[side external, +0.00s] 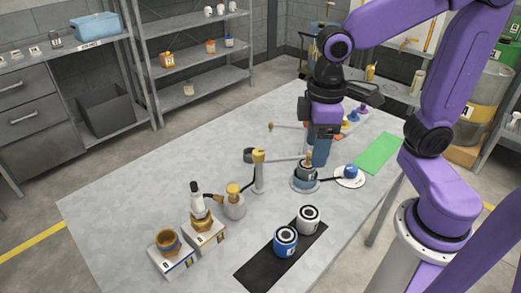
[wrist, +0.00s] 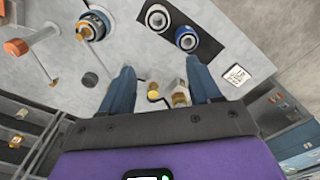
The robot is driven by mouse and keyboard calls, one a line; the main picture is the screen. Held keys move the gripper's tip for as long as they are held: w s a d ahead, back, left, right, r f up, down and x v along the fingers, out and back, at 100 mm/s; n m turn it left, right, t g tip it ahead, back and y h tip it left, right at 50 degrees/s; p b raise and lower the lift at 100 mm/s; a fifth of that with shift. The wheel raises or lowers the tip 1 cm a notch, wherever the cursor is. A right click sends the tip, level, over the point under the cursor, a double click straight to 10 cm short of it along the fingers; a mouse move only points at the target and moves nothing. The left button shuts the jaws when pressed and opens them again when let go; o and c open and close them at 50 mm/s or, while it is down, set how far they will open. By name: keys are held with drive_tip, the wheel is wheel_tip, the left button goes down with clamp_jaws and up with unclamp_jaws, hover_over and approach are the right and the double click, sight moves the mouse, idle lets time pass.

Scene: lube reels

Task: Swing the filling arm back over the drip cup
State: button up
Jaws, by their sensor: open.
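A thin grey bar, seemingly the filling arm (side external: 287,159), reaches from near a grey post with a yellow cap (side external: 258,172) toward a reel with a brass top (side external: 307,174). The reel stands on a round plate. A small dark cup (side external: 249,156), seemingly the drip cup, is beside the post. My gripper (side external: 320,160) points down above the table near the reel, partly hiding what lies behind it. In the wrist view, my gripper (wrist: 160,63) has its fingers apart with bare table between their tips. The reel (wrist: 92,25) shows at the upper left, clear of the fingers.
A white reel (side external: 308,219) and a blue reel (side external: 286,241) stand on a black mat (side external: 257,273). A pump-like can (side external: 233,206) and stands with brass parts are at the front left. A white plate (side external: 350,182) with a blue knob is right. The left rear tabletop is clear.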

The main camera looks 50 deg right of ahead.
drive_tip(key=w+r+m, duration=0.3)
drive_tip(key=w+m, duration=0.1)
drive_tip(key=w, duration=0.7)
drive_tip(key=m, duration=0.3)
approach(259, 152)
wheel_tip(259, 152, down, 9)
drive_tip(key=shift+f, duration=0.1)
clamp_jaws()
